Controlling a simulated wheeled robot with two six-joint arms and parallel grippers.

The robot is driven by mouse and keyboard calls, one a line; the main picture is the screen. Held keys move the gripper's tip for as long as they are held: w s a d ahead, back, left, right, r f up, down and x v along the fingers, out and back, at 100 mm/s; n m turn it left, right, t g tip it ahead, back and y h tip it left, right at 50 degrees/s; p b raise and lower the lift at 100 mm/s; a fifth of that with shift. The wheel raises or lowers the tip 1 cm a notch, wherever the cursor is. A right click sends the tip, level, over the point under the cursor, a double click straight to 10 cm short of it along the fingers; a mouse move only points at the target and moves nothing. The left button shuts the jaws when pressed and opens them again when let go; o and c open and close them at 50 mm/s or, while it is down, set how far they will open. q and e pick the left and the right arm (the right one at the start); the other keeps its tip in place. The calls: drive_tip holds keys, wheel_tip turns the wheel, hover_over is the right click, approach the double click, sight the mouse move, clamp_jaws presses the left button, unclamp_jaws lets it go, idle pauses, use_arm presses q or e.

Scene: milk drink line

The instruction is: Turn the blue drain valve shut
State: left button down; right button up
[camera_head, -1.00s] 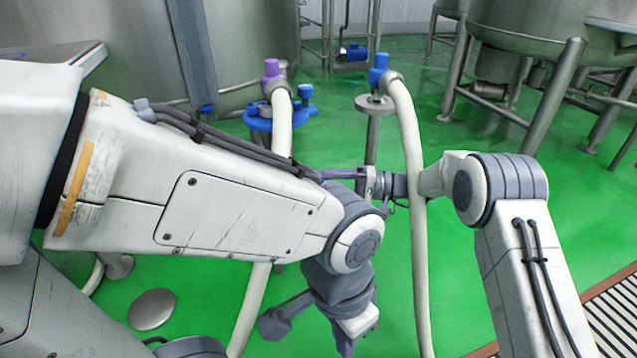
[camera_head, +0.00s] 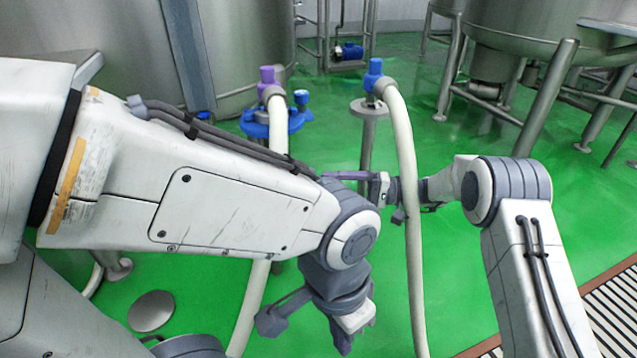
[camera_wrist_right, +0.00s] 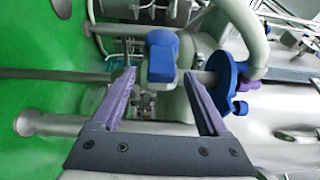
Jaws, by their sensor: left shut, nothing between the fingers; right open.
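The blue drain valve handle (camera_wrist_right: 162,55) shows in the right wrist view, just beyond and between the tips of my right gripper (camera_wrist_right: 159,78). The gripper's purple fingers are wide apart, one on each side of the handle. I cannot tell whether either touches it. In the head view my right gripper (camera_head: 345,176) points left beyond my left forearm, partly hidden, and I cannot make out the valve handle there. My left gripper (camera_head: 342,342) hangs low at the bottom middle, shut and empty, away from the valve.
A blue round fitting (camera_head: 255,128) with a purple coupling (camera_head: 267,75) stands by the large tank (camera_head: 120,50). A pale hose (camera_head: 405,150) runs down in front of my right wrist. Another hose (camera_head: 252,300) passes behind my left arm. Green floor (camera_head: 460,280) is open at right.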

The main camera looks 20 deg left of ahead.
drive_tip(key=p+v, duration=0.2)
drive_tip(key=v, duration=0.4)
drive_tip(key=shift+d, duration=0.15)
